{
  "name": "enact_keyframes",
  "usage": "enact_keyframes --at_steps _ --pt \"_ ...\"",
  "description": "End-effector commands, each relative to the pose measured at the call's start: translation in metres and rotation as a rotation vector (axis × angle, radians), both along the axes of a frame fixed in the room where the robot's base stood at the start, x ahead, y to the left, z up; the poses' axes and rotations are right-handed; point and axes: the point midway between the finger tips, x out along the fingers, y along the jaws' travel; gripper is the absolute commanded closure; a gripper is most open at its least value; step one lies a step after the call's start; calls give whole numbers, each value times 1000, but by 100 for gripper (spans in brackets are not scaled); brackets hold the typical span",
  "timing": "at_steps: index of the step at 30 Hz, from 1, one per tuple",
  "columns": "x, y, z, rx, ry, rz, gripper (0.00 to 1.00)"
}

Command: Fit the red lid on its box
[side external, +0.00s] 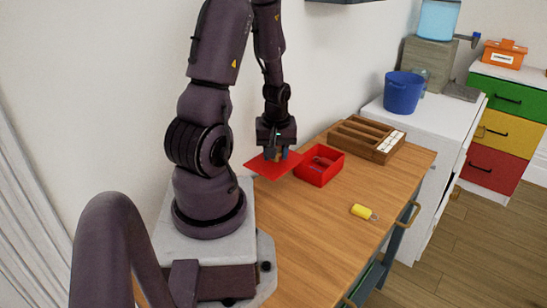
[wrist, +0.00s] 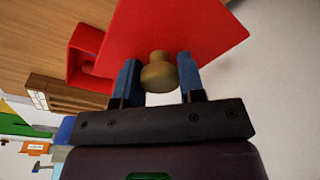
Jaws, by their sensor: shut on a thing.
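The red lid (side external: 268,167) is a flat red plate with a round brass-coloured knob. My gripper (side external: 276,154) is shut on the knob and holds the lid above the table, close to the left of the box. In the wrist view the blue fingers (wrist: 158,75) stand on both sides of the knob (wrist: 158,72), and the lid (wrist: 170,30) spreads beyond them. The red box (side external: 320,168) is open at the top and stands on the wooden table; something small and dark lies inside it. The box also shows partly in the wrist view (wrist: 82,55), partly hidden by the lid.
A wooden compartment tray (side external: 366,138) stands behind the box. A yellow tagged object (side external: 362,211) lies near the table's right edge. A white cabinet (side external: 440,130) with a blue bucket (side external: 403,91) adjoins the far end. The table (side external: 300,225) is clear in front of the box.

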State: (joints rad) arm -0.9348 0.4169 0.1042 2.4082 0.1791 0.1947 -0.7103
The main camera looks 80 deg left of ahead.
Motion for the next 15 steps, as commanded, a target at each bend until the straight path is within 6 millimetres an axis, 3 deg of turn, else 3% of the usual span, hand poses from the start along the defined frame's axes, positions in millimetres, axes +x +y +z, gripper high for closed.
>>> enact_keyframes --at_steps 5,15 --pt "29 28 -5 2 -3 -184 87" --pt "70 56 -6 2 -6 -825 87"
